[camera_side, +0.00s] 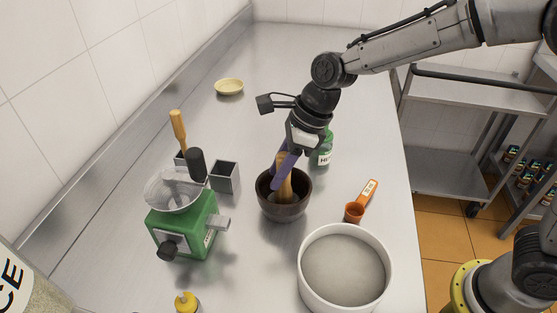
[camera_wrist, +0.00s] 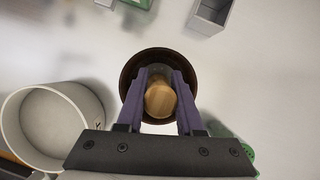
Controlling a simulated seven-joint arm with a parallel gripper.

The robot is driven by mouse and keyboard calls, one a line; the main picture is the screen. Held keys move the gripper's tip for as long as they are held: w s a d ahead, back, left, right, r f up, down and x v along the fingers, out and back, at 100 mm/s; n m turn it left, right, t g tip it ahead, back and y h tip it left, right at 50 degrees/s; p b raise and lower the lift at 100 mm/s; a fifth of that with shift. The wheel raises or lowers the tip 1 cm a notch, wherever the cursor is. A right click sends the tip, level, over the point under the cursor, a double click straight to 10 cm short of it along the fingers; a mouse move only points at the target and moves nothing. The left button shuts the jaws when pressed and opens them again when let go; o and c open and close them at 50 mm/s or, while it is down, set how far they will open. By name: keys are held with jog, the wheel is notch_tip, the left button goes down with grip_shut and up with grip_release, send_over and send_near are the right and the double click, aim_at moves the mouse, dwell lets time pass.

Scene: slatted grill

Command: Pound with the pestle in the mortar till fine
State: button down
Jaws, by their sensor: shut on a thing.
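The dark brown mortar (camera_side: 284,211) stands on the steel counter, and its round rim also shows in the wrist view (camera_wrist: 127,68). The wooden pestle (camera_side: 285,188) stands in the mortar, slightly tilted, with its lower end inside the bowl. My gripper (camera_side: 279,183) reaches down over the mortar with its purple fingers around the pestle. In the wrist view the two fingers (camera_wrist: 159,88) are on either side of the pestle's round top (camera_wrist: 160,100). The pestle and fingers hide most of the mortar's inside, and I cannot tell what lies in it.
A green grinder (camera_side: 185,232) stands left of the mortar, with metal square containers (camera_side: 225,177) behind it. A large white pot (camera_side: 344,270) and an orange scoop (camera_side: 362,203) are to the right. A green-labelled bottle (camera_side: 325,150) stands close behind my gripper. The far counter is mostly clear.

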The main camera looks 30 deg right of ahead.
aim_at(280, 155)
jog(key=shift+f, duration=0.3)
jog(key=shift+r, duration=1.8)
jog(key=shift+r, duration=3.5)
jog(key=shift+w, duration=0.1)
jog(key=w+d+f+n+g+h, duration=0.1)
jog(key=w+d+f+n+g, duration=0.1)
jog(key=d+n, duration=0.5)
jog(key=w+d+f+n+g+h, duration=0.1)
jog(key=w+d+f+n+g, duration=0.1)
jog(key=w+d+f+n, duration=0.2)
jog(key=w+d+f+n+g+h, duration=0.2)
jog(key=w+d+n, duration=0.4)
jog(key=d+n, duration=0.6)
jog(key=shift+w+f+n+g, duration=0.3)
jog(key=shift+f+n+g, duration=0.2)
jog(key=shift+f, duration=0.2)
